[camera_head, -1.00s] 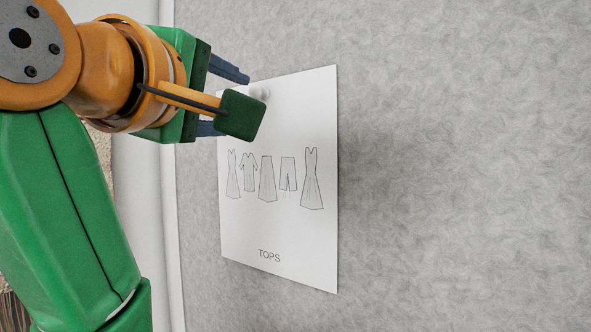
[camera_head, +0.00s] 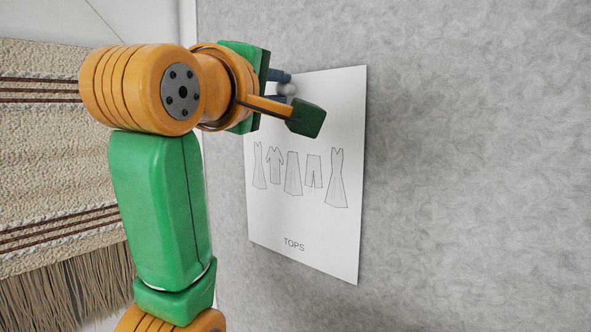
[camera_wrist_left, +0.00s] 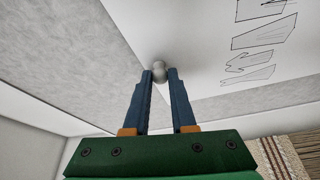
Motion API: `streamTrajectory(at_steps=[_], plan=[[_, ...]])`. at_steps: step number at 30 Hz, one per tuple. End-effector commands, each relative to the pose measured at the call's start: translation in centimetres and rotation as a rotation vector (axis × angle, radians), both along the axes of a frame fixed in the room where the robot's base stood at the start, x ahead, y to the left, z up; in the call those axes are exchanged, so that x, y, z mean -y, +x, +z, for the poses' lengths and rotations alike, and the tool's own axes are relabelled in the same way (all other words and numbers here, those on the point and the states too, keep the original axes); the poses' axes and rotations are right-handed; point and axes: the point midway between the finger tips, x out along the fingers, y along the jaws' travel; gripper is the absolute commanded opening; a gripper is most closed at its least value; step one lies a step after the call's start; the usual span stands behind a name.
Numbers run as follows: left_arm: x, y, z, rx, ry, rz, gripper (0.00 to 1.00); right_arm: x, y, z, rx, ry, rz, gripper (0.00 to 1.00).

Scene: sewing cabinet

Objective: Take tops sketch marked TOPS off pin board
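The tops sketch (camera_head: 310,222) is a white sheet with several garment outlines and the word TOPS near its bottom. It hangs flat on the grey pin board (camera_head: 470,170); its upper left is partly hidden by my arm. A pale round pin (camera_head: 289,89) sits near the sheet's top, and shows in the left wrist view (camera_wrist_left: 159,71). My left gripper (camera_head: 283,87) is at the pin, its two blue fingers close on either side of it. In the left wrist view the fingertips (camera_wrist_left: 160,73) appear to touch the pin. My right gripper is not in view.
A woven beige hanging (camera_head: 50,150) with brown stripes and a fringe is at the left, behind my arm. The board right of the sheet is bare and clear.

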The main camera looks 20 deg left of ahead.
Motion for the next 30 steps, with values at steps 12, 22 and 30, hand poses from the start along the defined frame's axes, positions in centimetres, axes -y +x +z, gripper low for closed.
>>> streamTrajectory(at_steps=[12, 22, 30], plan=[[-0.1, -0.3, 0.4, 0.003, -0.001, -0.001, 0.0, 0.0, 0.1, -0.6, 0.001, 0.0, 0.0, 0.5], [-0.1, -0.5, 5.4, 0.001, 0.0, 0.0, 0.0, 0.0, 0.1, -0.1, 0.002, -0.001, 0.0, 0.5], [-0.6, -1.8, 6.7, 0.006, -0.002, 0.0, 0.0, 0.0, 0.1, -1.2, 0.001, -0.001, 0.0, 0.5]])
